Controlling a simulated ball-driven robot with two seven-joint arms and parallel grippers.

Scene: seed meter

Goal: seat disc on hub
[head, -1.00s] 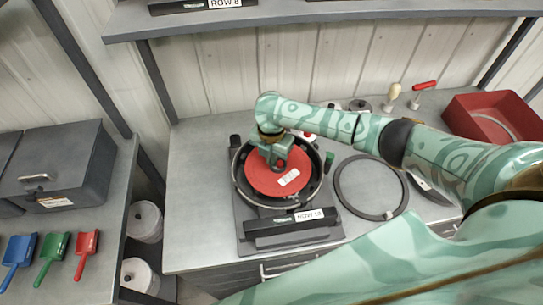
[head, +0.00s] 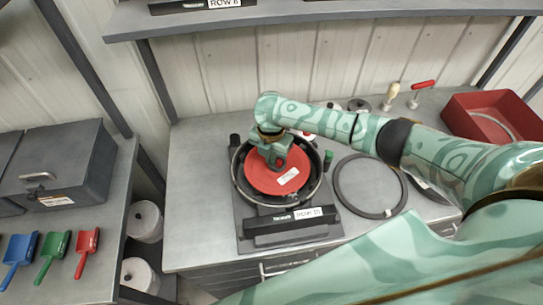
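The red disc (head: 270,183) with a white label lies flat inside the round black housing (head: 241,194) of the seed meter. A dark rim shows around it. My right gripper (head: 277,162) is over the disc's far half, at or very near its middle. The wrist covers the fingers, so I cannot tell whether they are shut on anything. The hub is hidden under the disc and gripper, so I cannot tell whether the disc sits fully on it. My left gripper is not in view.
The meter's base carries a ROW label (head: 308,213) at its front. A black ring (head: 340,192) lies on the bench to the right. A red bin (head: 493,112) stands at the back right. Several coloured scoops (head: 52,250) lie on the left bench. The bench left of the meter is clear.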

